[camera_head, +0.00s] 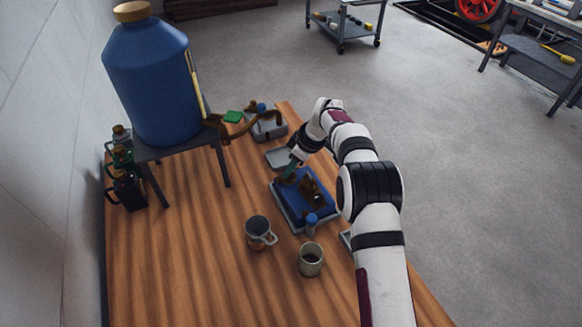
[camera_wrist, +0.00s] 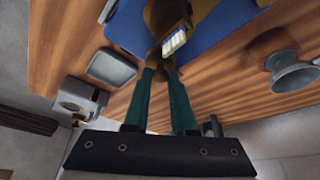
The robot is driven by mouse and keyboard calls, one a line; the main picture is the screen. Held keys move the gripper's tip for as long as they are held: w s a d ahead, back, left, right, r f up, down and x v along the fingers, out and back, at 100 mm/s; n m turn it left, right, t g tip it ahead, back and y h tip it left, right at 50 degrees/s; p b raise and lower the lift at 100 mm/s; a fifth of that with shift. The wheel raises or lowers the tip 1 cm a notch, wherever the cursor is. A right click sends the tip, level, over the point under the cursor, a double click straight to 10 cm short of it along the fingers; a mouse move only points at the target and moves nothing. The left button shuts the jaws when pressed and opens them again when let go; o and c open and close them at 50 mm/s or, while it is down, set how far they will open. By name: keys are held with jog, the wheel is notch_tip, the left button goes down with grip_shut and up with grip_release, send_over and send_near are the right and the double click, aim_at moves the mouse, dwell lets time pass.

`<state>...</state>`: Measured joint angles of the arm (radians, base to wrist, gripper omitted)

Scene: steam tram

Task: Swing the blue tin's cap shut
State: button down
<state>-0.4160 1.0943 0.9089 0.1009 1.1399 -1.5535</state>
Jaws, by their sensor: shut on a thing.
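My gripper (camera_wrist: 162,72) has teal fingers. They are close together on a brown piece (camera_wrist: 160,18) with a pale ribbed patch (camera_wrist: 175,42), which lies over a blue surface (camera_wrist: 123,26). In the head view my gripper (camera_head: 291,168) is low at the far left edge of a tray (camera_head: 280,207) with a blue inside (camera_head: 297,211). Dark brown pieces (camera_head: 312,190) lie or stand on this blue. A hinged cap is not clearly distinguishable. A large blue vessel (camera_head: 150,80) with a gold top (camera_head: 133,11) stands apart on a dark stand.
Two mugs (camera_head: 257,229) (camera_head: 310,260) and a small blue-topped bottle (camera_head: 311,222) stand near the tray. A shallow grey dish (camera_head: 278,158) and a grey box (camera_head: 268,128) lie behind it. The front left wood is clear.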

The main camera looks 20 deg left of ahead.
dwell(0.3)
jog(key=c, duration=1)
grip_release()
jog(key=shift+r, duration=0.1)
jog(key=v, duration=1.5)
jog(key=shift+r, duration=0.3)
jog(key=shift+d, duration=0.1)
